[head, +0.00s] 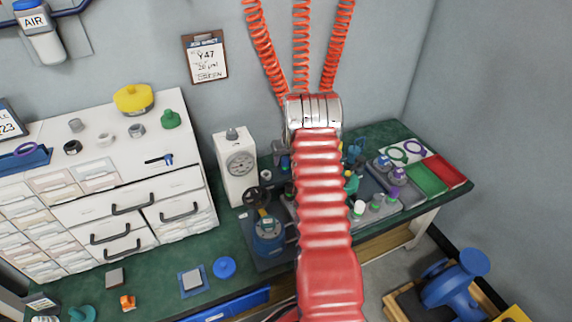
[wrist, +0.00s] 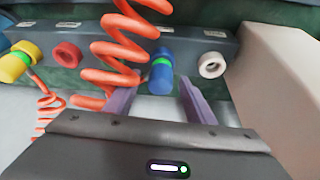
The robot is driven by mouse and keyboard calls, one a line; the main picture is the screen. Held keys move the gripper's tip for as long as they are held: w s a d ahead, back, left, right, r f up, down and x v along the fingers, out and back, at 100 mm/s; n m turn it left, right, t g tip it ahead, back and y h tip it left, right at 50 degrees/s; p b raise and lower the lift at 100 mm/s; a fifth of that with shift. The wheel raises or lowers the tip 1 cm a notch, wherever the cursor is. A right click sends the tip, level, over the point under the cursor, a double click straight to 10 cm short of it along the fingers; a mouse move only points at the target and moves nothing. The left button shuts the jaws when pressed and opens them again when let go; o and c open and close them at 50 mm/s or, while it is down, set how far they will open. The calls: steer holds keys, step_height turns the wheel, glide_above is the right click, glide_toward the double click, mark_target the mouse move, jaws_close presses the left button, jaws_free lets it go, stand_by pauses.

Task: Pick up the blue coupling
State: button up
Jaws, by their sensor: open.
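The blue coupling (wrist: 162,77) shows in the wrist view, a blue cylinder with a green band, at the grey rail just beyond my fingertips. My gripper (wrist: 155,92) is open, with one purple finger on each side of the line to the coupling. I see no contact between the fingers and the coupling. A red coiled hose (wrist: 125,50) hangs close by on the left, partly in front of the rail. In the head view my red bellows arm covers the middle of the bench, and I cannot make out the gripper or the blue coupling there.
In the wrist view, a yellow coupling (wrist: 14,66) and a red ring (wrist: 67,55) sit left of the blue coupling. A white ring (wrist: 212,65) sits to its right, before a pale block (wrist: 285,75). The head view shows a white drawer cabinet (head: 190,183) and a gauge stand (head: 237,190).

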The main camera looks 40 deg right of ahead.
steer(key=shift+c, duration=0.6)
steer(key=c, duration=1.1)
